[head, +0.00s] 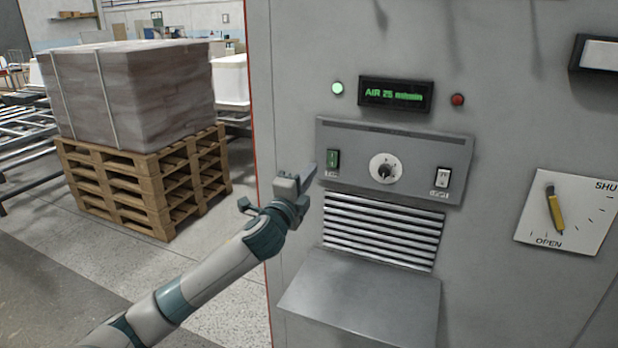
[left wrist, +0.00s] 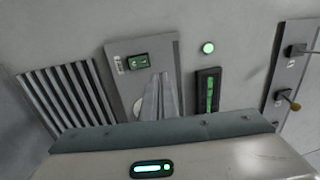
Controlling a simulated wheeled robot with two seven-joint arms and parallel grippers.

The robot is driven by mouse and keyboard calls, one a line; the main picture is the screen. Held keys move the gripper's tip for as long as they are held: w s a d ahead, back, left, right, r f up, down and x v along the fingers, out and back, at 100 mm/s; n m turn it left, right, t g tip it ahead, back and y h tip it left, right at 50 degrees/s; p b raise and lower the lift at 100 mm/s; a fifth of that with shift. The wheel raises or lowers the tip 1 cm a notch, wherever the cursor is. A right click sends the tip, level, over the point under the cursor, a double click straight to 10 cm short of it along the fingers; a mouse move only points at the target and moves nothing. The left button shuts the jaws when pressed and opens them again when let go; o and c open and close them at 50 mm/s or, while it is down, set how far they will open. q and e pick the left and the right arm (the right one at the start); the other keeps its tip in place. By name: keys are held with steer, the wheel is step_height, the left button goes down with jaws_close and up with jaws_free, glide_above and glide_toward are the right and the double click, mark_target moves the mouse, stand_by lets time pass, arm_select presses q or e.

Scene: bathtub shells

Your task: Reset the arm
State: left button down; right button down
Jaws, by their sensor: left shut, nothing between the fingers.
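My left gripper (head: 308,174) is shut and empty, in front of the left edge of the control panel (head: 400,140) on the grey cabinet. Its tips are close to a green rocker switch (head: 333,159); I cannot tell whether they touch it. In the left wrist view the shut fingers (left wrist: 158,95) show beside the green switch (left wrist: 138,61) and partly cover the round dial. The dial (head: 384,168) and a white rocker switch (head: 442,180) sit further right on the panel. My right gripper is not in view.
A lit display (head: 395,95) reads "AIR 25", between a green lamp (head: 337,88) and a red lamp (head: 457,100). Vent slats (head: 380,230) and a jutting metal shelf (head: 360,295) lie below. A yellow lever (head: 554,210) is at right. Wrapped stacks on pallets (head: 140,180) stand left.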

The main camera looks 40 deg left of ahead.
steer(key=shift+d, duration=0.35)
